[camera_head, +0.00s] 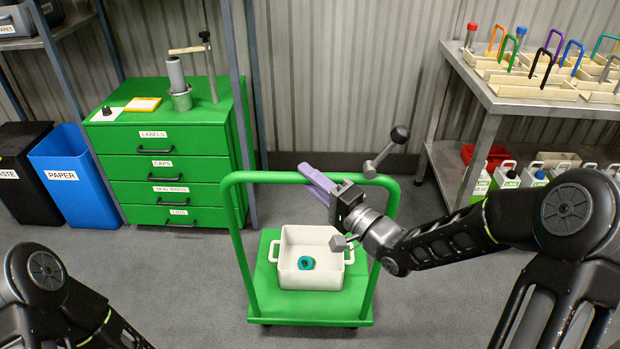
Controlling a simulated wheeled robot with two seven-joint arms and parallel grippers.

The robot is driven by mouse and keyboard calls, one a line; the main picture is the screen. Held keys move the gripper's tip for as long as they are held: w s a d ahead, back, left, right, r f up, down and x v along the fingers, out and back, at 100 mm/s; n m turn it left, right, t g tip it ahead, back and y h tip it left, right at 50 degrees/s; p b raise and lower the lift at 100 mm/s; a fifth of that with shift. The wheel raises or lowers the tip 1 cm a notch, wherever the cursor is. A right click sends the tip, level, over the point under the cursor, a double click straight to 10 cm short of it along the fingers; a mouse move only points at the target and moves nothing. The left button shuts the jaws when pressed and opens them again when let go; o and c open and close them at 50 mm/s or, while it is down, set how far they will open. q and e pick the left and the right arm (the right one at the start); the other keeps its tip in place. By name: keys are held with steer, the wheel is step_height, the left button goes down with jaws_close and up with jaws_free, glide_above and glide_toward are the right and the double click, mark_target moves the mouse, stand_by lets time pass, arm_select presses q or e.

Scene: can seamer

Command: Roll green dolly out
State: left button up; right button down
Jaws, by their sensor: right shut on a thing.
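The green dolly (262,297) stands on the grey floor in the middle of the view, with its tall hoop handle (272,177) upright. A white two-handled bin (310,278) sits on its deck, with a small teal ring-shaped item (306,262) inside. My right gripper (318,180) has purple fingers that lie across the top bar of the handle, and it is shut on the bar. The fingers hide a short part of the bar. My left arm shows at the lower left, but its gripper is out of view.
A green drawer cabinet (168,167) with a can seamer (180,85) on top stands behind left. Blue (72,175) and black (22,170) bins stand beside it. A metal workbench (490,95) with trays is at right. Floor left of the dolly is clear.

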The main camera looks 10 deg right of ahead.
steer(key=c, duration=1.2)
jaws_free()
steer(key=v, duration=0.7)
steer(key=shift+s+d, duration=0.3)
steer(key=shift+f, duration=0.1)
